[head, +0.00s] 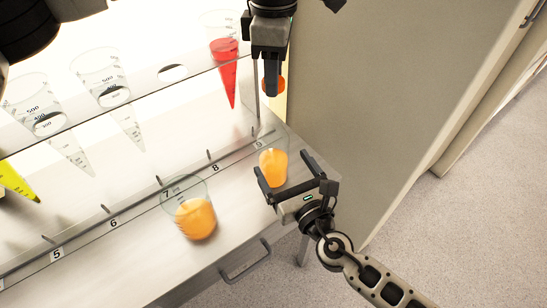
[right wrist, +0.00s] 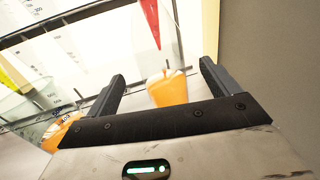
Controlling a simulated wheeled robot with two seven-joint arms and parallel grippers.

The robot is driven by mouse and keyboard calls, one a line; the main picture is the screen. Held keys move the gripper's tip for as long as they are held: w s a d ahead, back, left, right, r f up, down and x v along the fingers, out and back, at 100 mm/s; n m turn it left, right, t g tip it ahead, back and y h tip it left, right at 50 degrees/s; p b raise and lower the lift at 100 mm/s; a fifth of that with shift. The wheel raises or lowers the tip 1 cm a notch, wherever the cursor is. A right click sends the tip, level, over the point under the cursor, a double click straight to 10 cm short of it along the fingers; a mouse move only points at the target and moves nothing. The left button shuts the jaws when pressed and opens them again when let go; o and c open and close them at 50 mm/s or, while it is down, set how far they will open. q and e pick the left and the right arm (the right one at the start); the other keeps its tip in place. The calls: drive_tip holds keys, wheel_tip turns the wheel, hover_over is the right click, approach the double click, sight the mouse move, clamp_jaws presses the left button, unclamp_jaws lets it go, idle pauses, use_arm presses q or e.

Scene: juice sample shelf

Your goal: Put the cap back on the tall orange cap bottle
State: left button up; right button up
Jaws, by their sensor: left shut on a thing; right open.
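A small clear vessel of orange juice (head: 273,168) stands upright on the shelf near the number 9. It also shows in the right wrist view (right wrist: 168,90), between my right fingers. I take it for the bottle; I see no cap on it. My right gripper (head: 285,168) is open, its fingers pointing at the bottle, and I cannot tell whether they touch it. My left gripper (head: 271,88) points down above and behind the bottle. It is shut on a round orange thing (head: 282,84) that looks like the cap, partly hidden by the fingers.
A wider beaker with orange juice (head: 196,218) stands by the number 7. Clear cones, a red cone (head: 224,62) and a yellow cone (head: 15,182) hang in the rack behind. A beige cabinet side (head: 370,90) stands close on the right.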

drive_tip(key=x, duration=0.8)
drive_tip(key=shift+s, duration=0.1)
drive_tip(key=c, duration=1.5)
use_arm(q)
hover_over(274, 117)
drive_tip(key=shift+s+f, duration=0.1)
drive_tip(key=shift+f, duration=2.4)
drive_tip(key=shift+f, duration=0.1)
use_arm(e)
drive_tip(key=shift+d, duration=0.1)
use_arm(q)
drive_tip(key=shift+f, duration=0.8)
drive_tip(key=shift+f, duration=0.55)
